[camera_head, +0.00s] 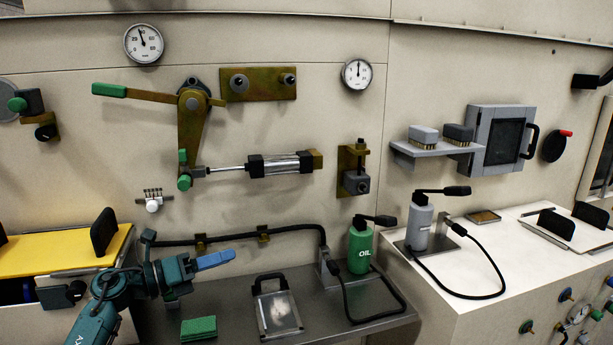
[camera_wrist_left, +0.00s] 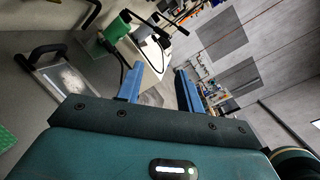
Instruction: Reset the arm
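My left gripper (camera_head: 217,260) is at the lower left in the head view, above the grey metal bench and pointing right. In the left wrist view its two blue fingers (camera_wrist_left: 158,84) stand apart with nothing between them. On the wall above is a brass lever arm (camera_head: 192,128) hanging down from a pivot, with a long green-ended handle (camera_head: 110,90) reaching left. Green knobs (camera_head: 184,181) sit at its lower end, beside the rod of a cylinder (camera_head: 282,165). My gripper is well below the lever and apart from it. My right gripper is in neither view.
The bench holds a green sponge (camera_head: 198,328), a clear-fronted plate with a black handle (camera_head: 278,312) and a green oil can (camera_head: 360,250). A black hose (camera_head: 225,238) runs along the wall behind my gripper. A yellow-topped box (camera_head: 60,253) stands left, a white cabinet (camera_head: 470,285) right.

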